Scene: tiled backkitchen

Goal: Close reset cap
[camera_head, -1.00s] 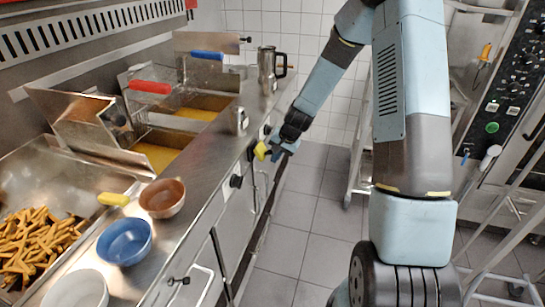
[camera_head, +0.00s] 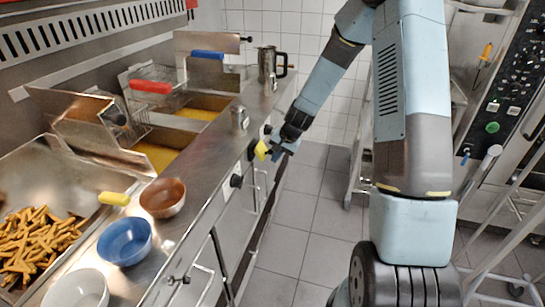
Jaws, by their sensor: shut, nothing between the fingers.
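My gripper (camera_head: 266,149) is at the front panel of the fryer counter (camera_head: 212,190), at the end of my outstretched arm. Its yellow tips are close together, so it is shut with nothing held. A dark round knob or cap (camera_head: 252,150) sits on the panel right beside the tips. Whether the tips touch it I cannot tell. Another black knob (camera_head: 236,181) is on the panel nearer to me. I cannot tell which fitting is the reset cap; it is small here and may be partly hidden by my gripper.
On the counter stand a metal jug (camera_head: 268,64), a shaker (camera_head: 239,117), a brown bowl (camera_head: 162,197), a blue bowl (camera_head: 125,241) and a white bowl (camera_head: 77,290). Fries (camera_head: 35,243) lie in a steel tray at left. The tiled floor (camera_head: 310,210) beside the counter is clear.

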